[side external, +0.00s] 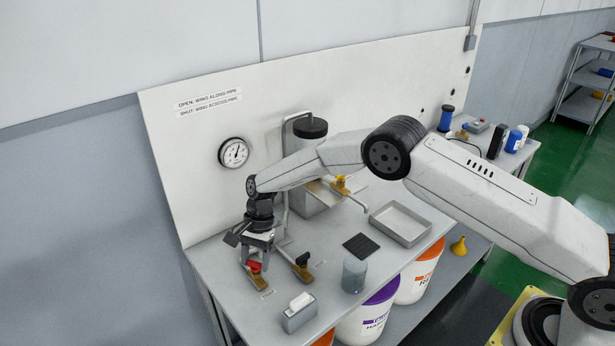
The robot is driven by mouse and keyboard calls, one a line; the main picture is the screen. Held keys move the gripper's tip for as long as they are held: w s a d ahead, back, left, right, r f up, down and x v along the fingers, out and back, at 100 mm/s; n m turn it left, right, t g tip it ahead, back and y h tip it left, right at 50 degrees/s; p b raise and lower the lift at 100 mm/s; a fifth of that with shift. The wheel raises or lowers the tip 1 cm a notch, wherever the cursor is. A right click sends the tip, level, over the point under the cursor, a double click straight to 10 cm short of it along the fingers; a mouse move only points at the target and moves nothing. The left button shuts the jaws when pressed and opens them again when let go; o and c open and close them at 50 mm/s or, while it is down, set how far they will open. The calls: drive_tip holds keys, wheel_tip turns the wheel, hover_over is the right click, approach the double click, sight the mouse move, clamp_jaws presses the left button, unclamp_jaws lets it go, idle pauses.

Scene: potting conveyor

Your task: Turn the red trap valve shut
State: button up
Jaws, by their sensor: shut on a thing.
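The red trap valve (254,267) sits near the front left of the bench, its red wing on top of a short brass body (259,281). My gripper (254,258) points down over it and is shut on the red wing. The fingers and wrist hide part of the wing, so I cannot tell surely whether it lies along or across the pipe. A second brass valve with a dark wing (302,263) stands just to the right, apart from my gripper.
A wall sign (208,104) reads open for wing along pipe, shut for wing across. A gauge (233,153) hangs on the back panel. A tall grey canister (312,178), a beaker (354,274), a tissue box (299,312), a black mat (361,246) and a tray (400,223) stand nearby.

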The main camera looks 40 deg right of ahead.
drive_tip(key=n+h, duration=0.1)
drive_tip(key=n, duration=0.1)
drive_tip(key=n+g, duration=0.1)
drive_tip(key=n, duration=0.2)
drive_tip(key=shift+n+h, duration=0.3)
drive_tip(key=shift+h, duration=0.1)
drive_tip(key=n+h, duration=0.1)
drive_tip(key=n, duration=0.2)
drive_tip(key=n+g+h, duration=0.1)
drive_tip(key=n, duration=0.2)
drive_tip(key=shift+w+a, duration=0.1)
drive_tip(key=o, duration=1.3)
drive_tip(key=shift+r, duration=0.15)
drive_tip(key=shift+v, duration=1.4)
drive_tip(key=shift+r, duration=3.5)
drive_tip(key=shift+w, duration=0.1)
